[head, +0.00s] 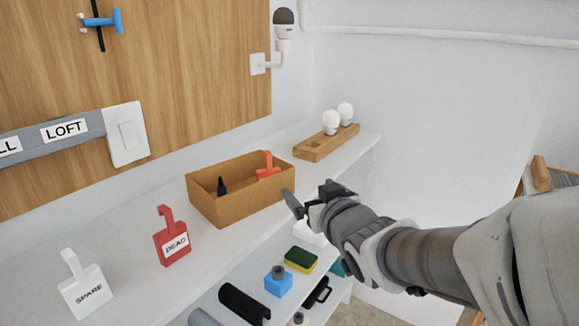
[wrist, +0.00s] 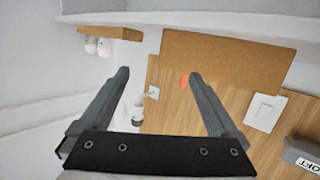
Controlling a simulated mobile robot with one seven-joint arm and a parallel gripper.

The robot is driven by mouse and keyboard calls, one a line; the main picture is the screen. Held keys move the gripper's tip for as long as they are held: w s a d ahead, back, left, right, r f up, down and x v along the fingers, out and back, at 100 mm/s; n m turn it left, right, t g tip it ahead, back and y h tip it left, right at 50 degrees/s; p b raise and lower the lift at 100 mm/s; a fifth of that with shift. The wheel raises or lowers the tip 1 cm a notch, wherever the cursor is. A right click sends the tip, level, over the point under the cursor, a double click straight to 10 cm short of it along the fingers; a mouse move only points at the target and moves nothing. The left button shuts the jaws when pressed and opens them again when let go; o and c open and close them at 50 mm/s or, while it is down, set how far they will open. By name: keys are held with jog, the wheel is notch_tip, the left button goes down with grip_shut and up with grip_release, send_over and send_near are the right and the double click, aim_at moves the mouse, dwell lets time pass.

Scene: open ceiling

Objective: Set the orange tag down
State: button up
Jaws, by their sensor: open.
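The orange tag (head: 267,168) sits inside the brown open box (head: 240,207) on the white shelf, leaning up at the box's right end with its top above the rim. Its lower part is hidden by the box wall. A small bit of the orange tag (wrist: 184,82) shows past the box (wrist: 222,62) in the wrist view. My gripper (head: 308,202) is in front of the box's right end, apart from the tag. In the wrist view my gripper (wrist: 159,74) has its two fingers wide apart with nothing between them.
A dark small item (head: 221,187) is also in the box. A red DEAD tag (head: 173,238) and a white SPARE tag (head: 84,289) stand to the left. A wooden bulb holder (head: 314,148) is behind right. A lower shelf holds a sponge (head: 300,260) and a blue item (head: 278,285).

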jog(key=s+d+f+m+g+h, duration=0.1)
jog(key=s+d+f+g, duration=0.1)
jog(key=s, duration=0.8)
jog(key=s+d+f+m+g+h, duration=0.2)
jog(key=s+d+g, duration=0.3)
jog(key=s, duration=0.6)
jog(key=f+g, duration=0.1)
jog(key=g, duration=0.1)
jog(key=shift+s+g+h, duration=0.3)
